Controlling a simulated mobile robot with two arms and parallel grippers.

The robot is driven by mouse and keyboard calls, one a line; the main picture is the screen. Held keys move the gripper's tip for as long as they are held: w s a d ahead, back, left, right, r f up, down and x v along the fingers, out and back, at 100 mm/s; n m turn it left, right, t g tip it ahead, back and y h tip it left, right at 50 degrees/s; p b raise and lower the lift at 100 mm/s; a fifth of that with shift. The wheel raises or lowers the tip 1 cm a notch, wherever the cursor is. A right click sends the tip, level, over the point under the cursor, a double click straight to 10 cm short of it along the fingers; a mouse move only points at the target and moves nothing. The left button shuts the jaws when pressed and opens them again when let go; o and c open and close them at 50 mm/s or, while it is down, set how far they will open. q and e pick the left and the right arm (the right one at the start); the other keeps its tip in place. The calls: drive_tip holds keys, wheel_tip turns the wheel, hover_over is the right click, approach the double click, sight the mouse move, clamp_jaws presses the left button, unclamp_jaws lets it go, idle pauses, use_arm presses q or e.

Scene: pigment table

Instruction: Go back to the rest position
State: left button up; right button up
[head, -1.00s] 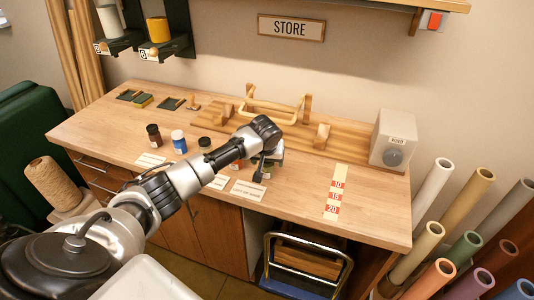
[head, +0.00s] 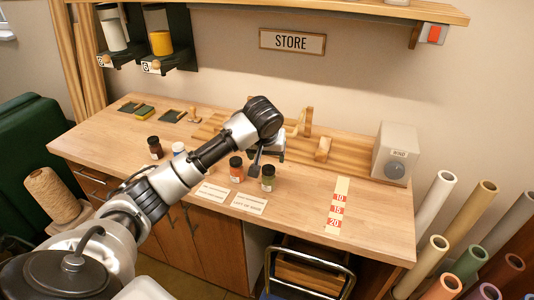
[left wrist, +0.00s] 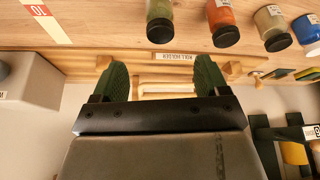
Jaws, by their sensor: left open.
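My left arm reaches in from the left over the workbench (head: 300,205). My left gripper (head: 256,162) hangs over the bench behind the orange and green jars, partly hidden by its wrist. In the left wrist view its two dark green fingers (left wrist: 162,78) stand wide apart with nothing between them. The green jar (head: 267,180) and orange jar (head: 236,172) stand upright on the bench, apart from the gripper. A dark brown jar (head: 154,149) and a blue jar (head: 179,150) stand to the left. A beige jar (left wrist: 271,28) shows in the left wrist view. My right gripper is out of view.
A wooden roll holder (head: 304,125) lies along the bench's back, partly behind my arm. A grey box with a dial (head: 393,152) stands at the right end. Label cards (head: 249,203) lie at the front edge. Coloured rolls (head: 470,215) stand right.

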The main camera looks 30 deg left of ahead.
use_arm(q)
drive_tip(key=s+d+f+m, duration=0.1)
drive_tip(key=s+d+f, duration=0.1)
drive_tip(key=f, duration=0.1)
drive_tip(key=s+d+f+m, duration=0.1)
drive_tip(key=s+d+f, duration=0.1)
drive_tip(key=d, duration=0.1)
drive_tip(key=s+d+f+m+h, duration=0.1)
drive_tip(key=s+d+f, duration=0.1)
drive_tip(key=d+f, duration=0.1)
drive_tip(key=shift+f, duration=0.3)
drive_tip(key=s+d+f+m+h, duration=0.1)
drive_tip(key=s+d+f+m, duration=0.2)
drive_tip(key=s, duration=0.6)
drive_tip(key=s+d+f+m+h, duration=0.1)
drive_tip(key=s+d+f, duration=0.35)
drive_tip(key=s, duration=0.35)
drive_tip(key=s+r, duration=0.2)
drive_tip(key=s, duration=0.8)
wheel_tip(320, 180, down, 28)
drive_tip(key=s+g, duration=0.1)
drive_tip(key=g, duration=0.1)
drive_tip(key=s+a+f+g+y, duration=0.1)
drive_tip(key=s+a+f, duration=0.2)
drive_tip(key=s+f, duration=1.1)
drive_tip(key=shift+s+f+m, duration=0.15)
drive_tip(key=shift+s+m, duration=0.15)
drive_tip(key=shift+s, duration=0.5)
